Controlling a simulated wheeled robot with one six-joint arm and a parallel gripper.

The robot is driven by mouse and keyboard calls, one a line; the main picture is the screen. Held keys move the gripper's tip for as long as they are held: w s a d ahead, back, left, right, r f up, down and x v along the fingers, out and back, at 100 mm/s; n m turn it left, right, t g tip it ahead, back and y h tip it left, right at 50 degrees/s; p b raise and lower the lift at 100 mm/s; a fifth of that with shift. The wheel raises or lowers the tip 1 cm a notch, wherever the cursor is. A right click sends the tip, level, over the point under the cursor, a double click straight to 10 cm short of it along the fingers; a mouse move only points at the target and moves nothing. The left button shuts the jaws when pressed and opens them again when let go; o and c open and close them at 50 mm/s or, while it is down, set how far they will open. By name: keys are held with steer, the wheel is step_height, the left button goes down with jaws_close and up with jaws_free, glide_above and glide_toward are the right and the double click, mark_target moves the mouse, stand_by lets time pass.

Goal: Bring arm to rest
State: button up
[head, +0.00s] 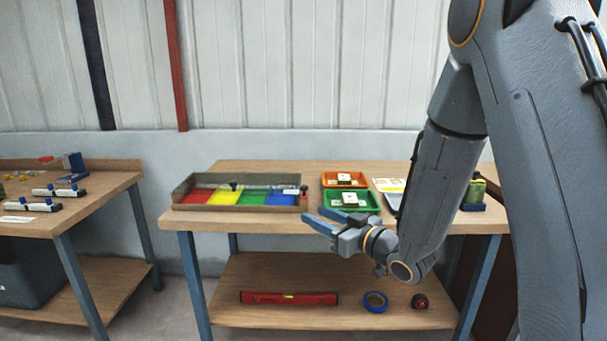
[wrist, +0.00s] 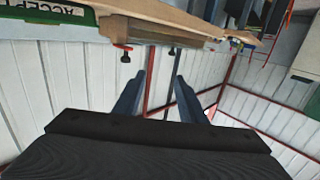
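My arm reaches down from the upper right of the head view, in front of the wooden table (head: 270,168). My gripper (head: 322,219) is at the table's front edge, its two blue fingers pointing left. The fingers stand apart with nothing between them. The wrist view also shows my gripper (wrist: 157,92) with its fingers spread and only wall behind them. Part of the table's right side is hidden behind my arm.
On the table are a tray with coloured compartments (head: 180,197), an orange bin (head: 360,176) and a green bin (head: 367,197). The lower shelf holds a red level (head: 288,298), blue tape (head: 375,302) and a small red-black item (head: 419,301). Another workbench (head: 110,181) stands left, with floor between.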

steer(key=s+d+f+m+g+h, duration=0.25)
steer(key=d+f+h, duration=0.2)
steer(key=d, duration=0.25)
steer(key=s+d+f+m+g+h, duration=0.2)
steer(key=s+d+f+m+h, duration=0.15)
steer(key=d+h, duration=0.25)
steer(key=s+d+m+g+h, duration=0.1)
steer(key=s+g, duration=0.7)
steer(key=s, duration=1.5)
steer(key=shift+s+d+m, duration=0.2)
steer(key=shift+d+m, duration=0.25)
steer(key=shift+m, duration=0.25)
steer(key=shift+g, duration=0.25)
steer(key=shift+c, duration=0.7)
